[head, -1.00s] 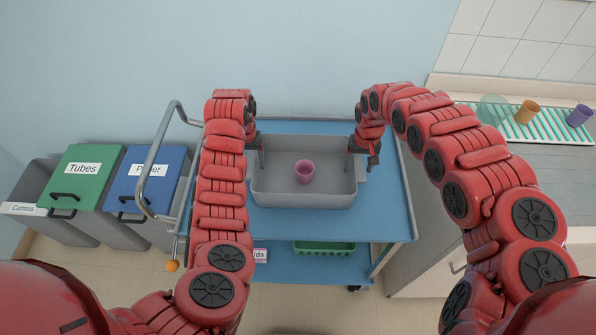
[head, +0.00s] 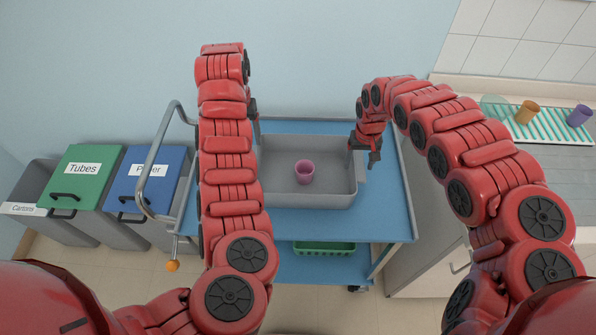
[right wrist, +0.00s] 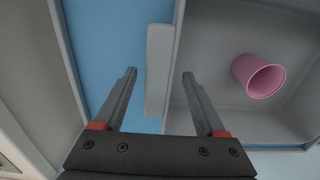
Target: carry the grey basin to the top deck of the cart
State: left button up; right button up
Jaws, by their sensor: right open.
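The grey basin (head: 310,200) sits upright on the blue top deck of the cart (head: 385,222), with a pink cup (head: 305,172) inside it. My right gripper (head: 363,158) is at the basin's right side. In the right wrist view its open fingers (right wrist: 158,75) are spread to either side of the basin's grey side lip (right wrist: 158,70), with gaps showing on both sides. My left gripper (head: 255,119) is near the basin's far left corner, mostly hidden by its own arm, so I cannot see its jaw opening.
The cart's lower shelf holds a green basket (head: 322,248). A metal push handle (head: 150,165) rises at the cart's left. Green (head: 82,180) and blue (head: 150,182) lidded bins stand left. On the right counter, a striped mat (head: 540,125) carries orange and purple cups.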

notch_tip(320, 180, up, 10)
jog(key=shift+r, duration=0.15)
jog(key=shift+s, duration=0.1)
dwell(0.6)
